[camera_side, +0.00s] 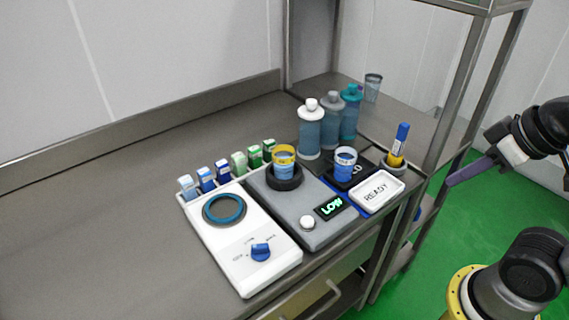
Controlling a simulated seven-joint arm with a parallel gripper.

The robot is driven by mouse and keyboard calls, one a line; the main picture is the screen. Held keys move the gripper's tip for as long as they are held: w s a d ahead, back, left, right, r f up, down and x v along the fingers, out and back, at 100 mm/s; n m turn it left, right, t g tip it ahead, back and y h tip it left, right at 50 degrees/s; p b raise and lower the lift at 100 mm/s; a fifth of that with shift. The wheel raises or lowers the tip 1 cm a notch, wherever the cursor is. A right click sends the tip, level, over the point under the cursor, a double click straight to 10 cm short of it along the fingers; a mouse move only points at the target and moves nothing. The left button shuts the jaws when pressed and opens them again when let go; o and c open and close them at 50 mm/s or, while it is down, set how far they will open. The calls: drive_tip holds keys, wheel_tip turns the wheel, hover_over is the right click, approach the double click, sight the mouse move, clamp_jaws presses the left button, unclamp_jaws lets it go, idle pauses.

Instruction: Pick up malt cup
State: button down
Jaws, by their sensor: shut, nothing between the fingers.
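My gripper (452,181) is at the right, shut and empty, over the green floor and well apart from both cups.
A white device with a blue ring (224,210) and knob is in front. Small cartons (222,174) line its back. Tall bottles (310,128) stand behind the cups. A READY tray (377,192), a yellow-and-blue marker-like item (398,146) and a shelf post are nearer me. The left counter is clear.

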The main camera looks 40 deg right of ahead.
unclamp_jaws()
idle(0.4)
